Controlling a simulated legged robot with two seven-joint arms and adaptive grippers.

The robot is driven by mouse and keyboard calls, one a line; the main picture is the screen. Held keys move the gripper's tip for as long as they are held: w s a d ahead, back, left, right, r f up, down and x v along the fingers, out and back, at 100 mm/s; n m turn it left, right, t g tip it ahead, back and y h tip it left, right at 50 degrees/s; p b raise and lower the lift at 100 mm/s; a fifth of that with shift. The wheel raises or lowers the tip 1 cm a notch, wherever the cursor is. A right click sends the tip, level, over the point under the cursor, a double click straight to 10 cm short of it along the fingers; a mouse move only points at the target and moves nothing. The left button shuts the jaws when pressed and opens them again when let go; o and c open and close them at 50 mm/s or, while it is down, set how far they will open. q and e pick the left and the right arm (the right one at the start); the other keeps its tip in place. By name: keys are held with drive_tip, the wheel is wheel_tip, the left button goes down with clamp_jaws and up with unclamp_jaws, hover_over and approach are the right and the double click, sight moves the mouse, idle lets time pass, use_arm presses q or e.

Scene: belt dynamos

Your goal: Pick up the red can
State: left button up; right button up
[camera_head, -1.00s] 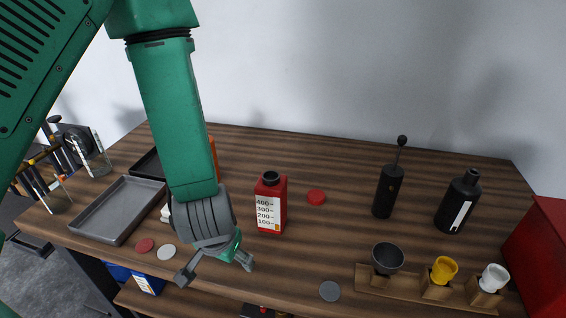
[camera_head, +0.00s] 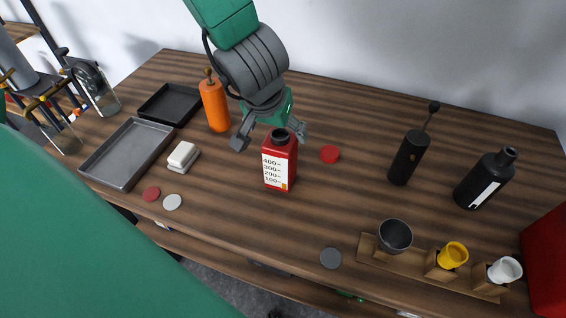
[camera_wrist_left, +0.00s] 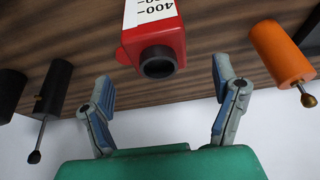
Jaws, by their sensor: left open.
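The red can (camera_head: 279,163) stands upright on the wooden table, with a white scale label and a dark open neck. My left gripper (camera_head: 270,137) is open just behind and above it in the head view, with its fingers spread to either side of the neck. In the left wrist view the red can (camera_wrist_left: 155,45) lies ahead of the open left gripper (camera_wrist_left: 164,88), its neck between the finger directions. No contact shows. My right gripper is not in view.
An orange bottle (camera_head: 214,105) stands left of the gripper. A red disc (camera_head: 329,154) lies right of the can. Black bottles (camera_head: 408,158) stand farther right. A wooden rack (camera_head: 408,262) with cups sits front right. A grey tray (camera_head: 127,154) is at left.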

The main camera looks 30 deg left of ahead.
sight(277, 137)
use_arm(q)
drive_tip(key=shift+a+f, duration=0.2)
drive_tip(key=shift+f, duration=0.15)
drive_tip(key=b+x, duration=0.1)
drive_tip(key=x, duration=0.2)
drive_tip(key=shift+f, duration=0.35)
drive_tip(key=shift+w+d+f, duration=0.3)
drive_tip(key=shift+d+f, duration=0.05)
drive_tip(key=shift+s+d+r, duration=0.1)
drive_tip(key=shift+d+r, duration=0.05)
drive_tip(key=c, duration=0.7)
drive_tip(key=shift+a, duration=0.2)
drive_tip(key=c, duration=1.1)
drive_tip(key=shift+a, duration=0.2)
